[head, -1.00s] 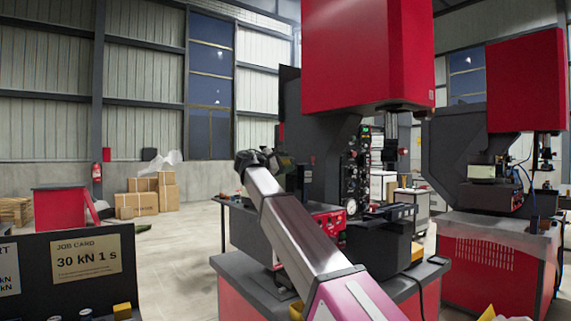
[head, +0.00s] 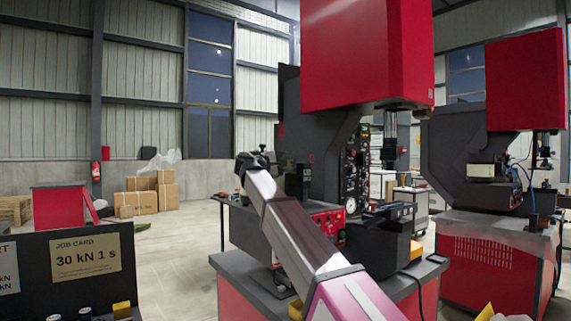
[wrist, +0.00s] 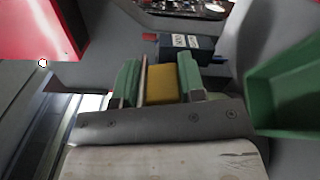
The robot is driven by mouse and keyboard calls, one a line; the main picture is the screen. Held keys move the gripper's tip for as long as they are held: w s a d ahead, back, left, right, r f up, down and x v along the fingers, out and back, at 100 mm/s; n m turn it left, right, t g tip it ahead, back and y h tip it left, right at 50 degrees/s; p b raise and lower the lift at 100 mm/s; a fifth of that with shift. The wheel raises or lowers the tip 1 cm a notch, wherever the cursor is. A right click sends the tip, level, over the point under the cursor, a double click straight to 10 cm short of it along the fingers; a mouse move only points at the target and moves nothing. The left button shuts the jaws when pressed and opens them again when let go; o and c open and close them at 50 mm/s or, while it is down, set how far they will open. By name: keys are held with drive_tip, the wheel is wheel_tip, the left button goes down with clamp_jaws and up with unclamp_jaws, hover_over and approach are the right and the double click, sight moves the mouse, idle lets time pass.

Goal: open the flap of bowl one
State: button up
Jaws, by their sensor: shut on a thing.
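My gripper (wrist: 158,84) shows in the wrist view with its two green fingers on either side of a yellow piece (wrist: 161,86). The fingers are shut on this piece. I cannot tell whether it is part of a flap. A dark blue box with a white label (wrist: 187,47) sits just beyond the fingertips. A green open-sided container (wrist: 285,98) stands at the right of the wrist view, apart from the fingers. In the head view my arm reaches away to the press area and its far end hides the fingers. I cannot make out bowl one or its flap there.
A large red and dark press (head: 367,55) stands ahead with a gauge panel and a dark bench. A second red press (head: 525,80) stands at the right. A job card board (head: 86,258) is at the lower left. Cardboard boxes (head: 148,195) stand by the wall. The floor between is clear.

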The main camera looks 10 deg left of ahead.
drive_tip(key=shift+s+d+f+m, duration=0.1)
drive_tip(key=shift+f+m, duration=0.3)
drive_tip(key=shift+m, duration=0.35)
drive_tip(key=shift+f+m, duration=0.35)
drive_tip(key=shift+m, duration=0.4)
drive_tip(key=o, duration=0.8)
drive_tip(key=shift+o, duration=0.2)
drive_tip(key=v, duration=1.1)
drive_tip(key=shift+d, duration=0.1)
